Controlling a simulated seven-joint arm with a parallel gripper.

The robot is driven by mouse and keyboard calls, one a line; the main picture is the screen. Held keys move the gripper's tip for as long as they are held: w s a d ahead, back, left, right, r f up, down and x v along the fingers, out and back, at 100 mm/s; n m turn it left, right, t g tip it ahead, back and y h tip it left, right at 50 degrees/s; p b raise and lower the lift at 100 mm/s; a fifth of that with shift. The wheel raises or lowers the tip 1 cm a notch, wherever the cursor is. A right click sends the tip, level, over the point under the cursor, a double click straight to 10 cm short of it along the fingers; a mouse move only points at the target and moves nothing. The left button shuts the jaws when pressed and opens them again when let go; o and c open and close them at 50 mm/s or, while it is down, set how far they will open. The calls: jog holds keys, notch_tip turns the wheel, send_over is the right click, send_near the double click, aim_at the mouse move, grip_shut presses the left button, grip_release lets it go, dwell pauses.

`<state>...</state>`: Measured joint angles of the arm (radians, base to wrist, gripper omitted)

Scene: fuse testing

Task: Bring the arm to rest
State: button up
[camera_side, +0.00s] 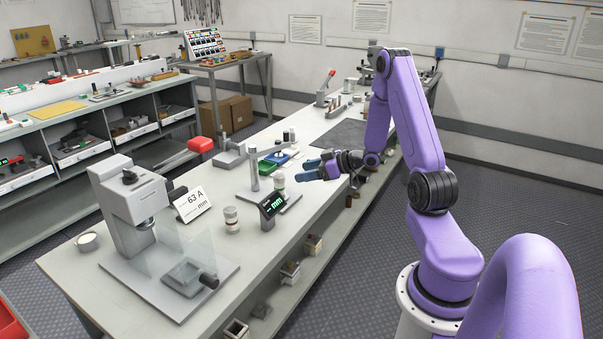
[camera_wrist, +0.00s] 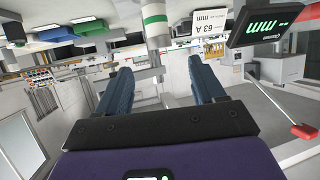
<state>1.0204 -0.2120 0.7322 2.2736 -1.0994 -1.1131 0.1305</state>
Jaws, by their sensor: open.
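My purple arm reaches over the long workbench (camera_side: 75,280) from its right side. My gripper (camera_side: 312,170) has blue fingers and is above the bench, to the right of the gauge stand and its display (camera_side: 271,206). The fingers are apart with nothing between them. In the wrist view my gripper (camera_wrist: 158,88) shows two blue fingers spread wide, with the room seen between them upside down. The display (camera_wrist: 262,22) and the 63 A card (camera_wrist: 193,27) are at the upper right there.
A press-like device (camera_side: 130,205) with a clear shield stands at the bench's front left. A white and tan cylinder (camera_side: 231,219), a green tray (camera_side: 264,168) and a blue tray (camera_side: 278,157) are on the bench. A dark mat (camera_side: 343,133) lies farther back.

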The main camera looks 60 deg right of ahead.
jog(key=w+a+r+n+g, duration=0.1)
jog(key=a, duration=0.5)
jog(key=w+a+r+n+g, duration=0.1)
jog(key=w+a+r+n, duration=0.1)
jog(key=a, duration=0.4)
jog(key=w+a+r+n+g, duration=0.1)
jog(key=a+n, duration=0.1)
jog(key=a, duration=0.4)
jog(key=shift+w+r+g, duration=0.25)
jog(key=shift+r+g, duration=0.05)
jog(key=shift+g, duration=0.1)
jog(key=s+a+r+n+g+h, duration=0.25)
jog(key=s+a+g, duration=0.25)
jog(key=s+a, duration=1.15)
jog(key=s+d+r+n+g, duration=0.2)
jog(key=s+g, duration=0.2)
jog(key=s, duration=1.1)
jog(key=shift+s, duration=0.3)
